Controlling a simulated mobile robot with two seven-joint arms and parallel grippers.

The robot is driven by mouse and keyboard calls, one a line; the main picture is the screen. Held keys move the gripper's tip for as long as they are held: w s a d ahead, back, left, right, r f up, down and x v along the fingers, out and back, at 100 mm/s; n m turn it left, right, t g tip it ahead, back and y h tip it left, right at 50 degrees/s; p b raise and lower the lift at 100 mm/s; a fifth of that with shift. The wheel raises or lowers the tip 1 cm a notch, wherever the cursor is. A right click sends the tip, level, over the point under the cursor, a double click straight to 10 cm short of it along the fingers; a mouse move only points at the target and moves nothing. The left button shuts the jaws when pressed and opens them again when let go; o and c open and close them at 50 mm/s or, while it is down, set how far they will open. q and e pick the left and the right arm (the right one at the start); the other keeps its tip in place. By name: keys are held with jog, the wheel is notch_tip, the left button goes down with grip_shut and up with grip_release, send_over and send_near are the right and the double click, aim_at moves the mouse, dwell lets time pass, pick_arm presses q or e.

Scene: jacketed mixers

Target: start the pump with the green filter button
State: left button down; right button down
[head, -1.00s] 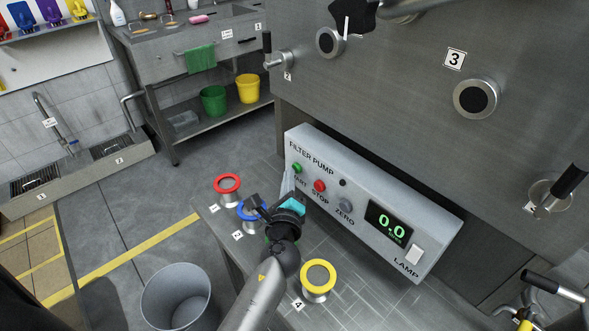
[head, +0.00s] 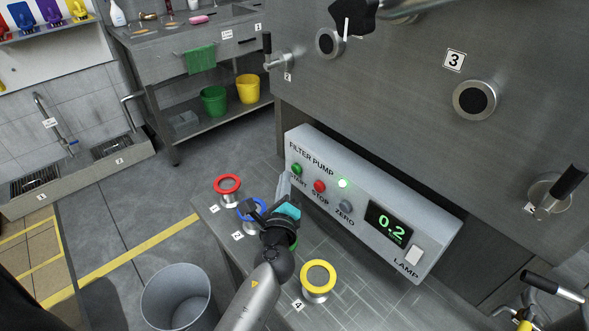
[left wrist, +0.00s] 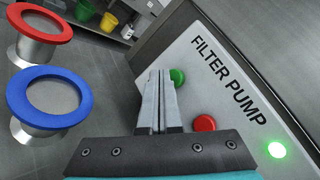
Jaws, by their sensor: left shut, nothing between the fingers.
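The filter pump panel (head: 375,228) is a grey sloped box with a green START button (head: 297,169), a red STOP button (head: 319,186) and a grey ZERO button (head: 345,206). Its indicator lamp (head: 343,183) glows green and its display (head: 389,225) reads 0.2. My left gripper (head: 284,185) is shut and empty, in front of the panel's left end. In the left wrist view its fingertips (left wrist: 161,72) are just left of the green button (left wrist: 177,77), which they partly cover; I cannot tell whether they touch it.
Red (head: 227,184), blue (head: 250,208) and yellow (head: 318,276) ringed ports stand on the bench around my left arm. A grey bin (head: 180,298) stands at the lower left. The large steel vessel (head: 400,80) rises behind the panel.

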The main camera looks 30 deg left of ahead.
pick_arm(q)
jog(key=s, duration=0.1)
jog(key=s+a, duration=0.1)
jog(key=s, duration=0.1)
jog(key=s+a, duration=0.1)
jog(key=shift+s, duration=0.35)
dwell(0.3)
dwell(0.7)
